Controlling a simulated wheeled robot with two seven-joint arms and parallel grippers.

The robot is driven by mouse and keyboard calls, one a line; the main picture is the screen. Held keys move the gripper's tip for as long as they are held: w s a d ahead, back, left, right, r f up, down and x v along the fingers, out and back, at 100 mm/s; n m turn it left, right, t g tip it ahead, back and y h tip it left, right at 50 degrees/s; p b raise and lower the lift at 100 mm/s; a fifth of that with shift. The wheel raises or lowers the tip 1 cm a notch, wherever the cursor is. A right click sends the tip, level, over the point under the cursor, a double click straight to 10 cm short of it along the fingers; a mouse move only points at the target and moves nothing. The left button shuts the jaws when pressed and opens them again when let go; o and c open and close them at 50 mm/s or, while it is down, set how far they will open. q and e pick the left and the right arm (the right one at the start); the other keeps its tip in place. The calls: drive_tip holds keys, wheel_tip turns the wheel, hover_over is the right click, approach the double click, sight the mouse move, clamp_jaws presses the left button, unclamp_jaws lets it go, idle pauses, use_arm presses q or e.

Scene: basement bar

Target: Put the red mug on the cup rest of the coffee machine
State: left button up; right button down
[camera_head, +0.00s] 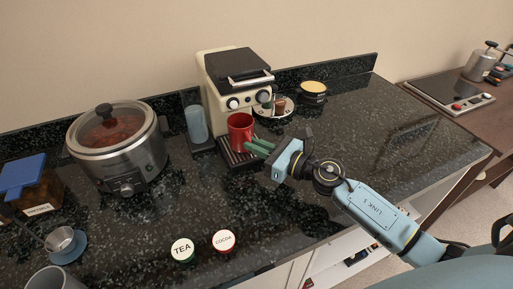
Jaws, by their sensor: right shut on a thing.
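The red mug (240,128) is upright in front of the cream and black coffee machine (223,92). It is over the machine's dark slatted cup rest (231,156); I cannot tell whether its base touches the slats. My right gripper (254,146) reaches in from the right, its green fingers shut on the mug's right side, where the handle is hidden. My left gripper is out of view.
A steel slow cooker (115,152) and a blue-grey cup (196,124) stand left of the machine. A plate (287,108) and a yellow-topped tin (313,91) are behind right. Tea (182,248) and cocoa (223,240) jars stand in front.

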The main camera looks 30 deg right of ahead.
drive_tip(key=shift+r, duration=0.1)
drive_tip(key=shift+f+b, duration=0.3)
drive_tip(key=c, duration=1.5)
unclamp_jaws()
drive_tip(key=shift+r, duration=0.15)
drive_tip(key=shift+r+p, duration=0.25)
drive_tip(key=shift+p, duration=0.2)
drive_tip(key=b+v, duration=0.3)
drive_tip(key=v, duration=0.8)
drive_tip(key=shift+f, duration=0.2)
drive_tip(key=shift+s+d+r, duration=0.1)
drive_tip(key=shift+s+d, duration=0.2)
drive_tip(key=shift+s, duration=0.2)
